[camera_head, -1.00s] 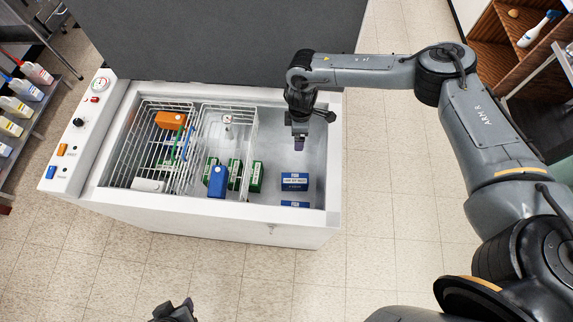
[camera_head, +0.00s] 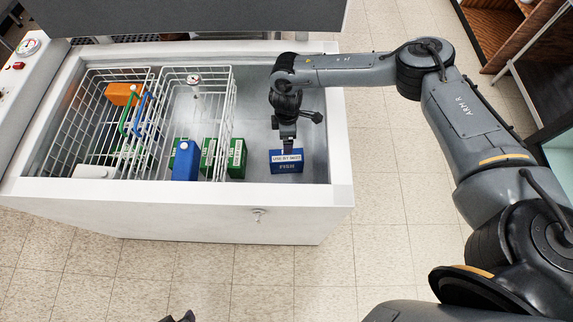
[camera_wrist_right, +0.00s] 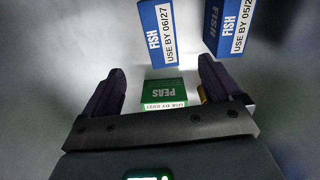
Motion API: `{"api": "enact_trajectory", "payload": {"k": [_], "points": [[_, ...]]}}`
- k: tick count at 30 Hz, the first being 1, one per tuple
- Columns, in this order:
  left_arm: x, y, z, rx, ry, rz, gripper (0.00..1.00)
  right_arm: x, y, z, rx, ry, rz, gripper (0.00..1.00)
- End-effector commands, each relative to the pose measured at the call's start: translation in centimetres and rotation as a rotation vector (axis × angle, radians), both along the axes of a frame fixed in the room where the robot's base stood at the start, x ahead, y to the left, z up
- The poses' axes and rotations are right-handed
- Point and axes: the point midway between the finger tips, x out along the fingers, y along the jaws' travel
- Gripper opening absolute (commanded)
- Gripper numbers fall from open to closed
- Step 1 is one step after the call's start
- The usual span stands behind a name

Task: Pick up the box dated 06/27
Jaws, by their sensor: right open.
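The blue FISH box dated 06/27 (camera_wrist_right: 157,32) is at the top centre of the right wrist view, beyond my fingertips. A second blue FISH box (camera_wrist_right: 231,28), its date starting 05/2, stands to its right. In the head view one blue FISH box (camera_head: 286,161) shows in the right part of the freezer; its date is too small to read surely. My right gripper (camera_head: 287,147) is just behind and above this box. In the wrist view the right gripper (camera_wrist_right: 160,72) is open and empty. A dark tip (camera_head: 181,317) at the bottom edge may be my left gripper.
A green PEAS box (camera_wrist_right: 163,91) shows between my right fingers, below them. Wire baskets (camera_head: 228,110) fill the freezer's left and middle. Green boxes (camera_head: 208,152), a blue container (camera_head: 186,162) and an orange box (camera_head: 121,94) are there. The freezer's front rim (camera_head: 200,196) borders the right bay.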

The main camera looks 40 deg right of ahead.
Motion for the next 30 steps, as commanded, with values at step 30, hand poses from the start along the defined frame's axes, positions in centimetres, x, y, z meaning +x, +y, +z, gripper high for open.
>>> {"api": "enact_trajectory", "payload": {"k": [30], "points": [[0.1,-0.1,-6.8,-0.005,-0.004,0.003,0.36,0.0,0.1,-10.6,0.0,0.0,0.001,0.92]]}}
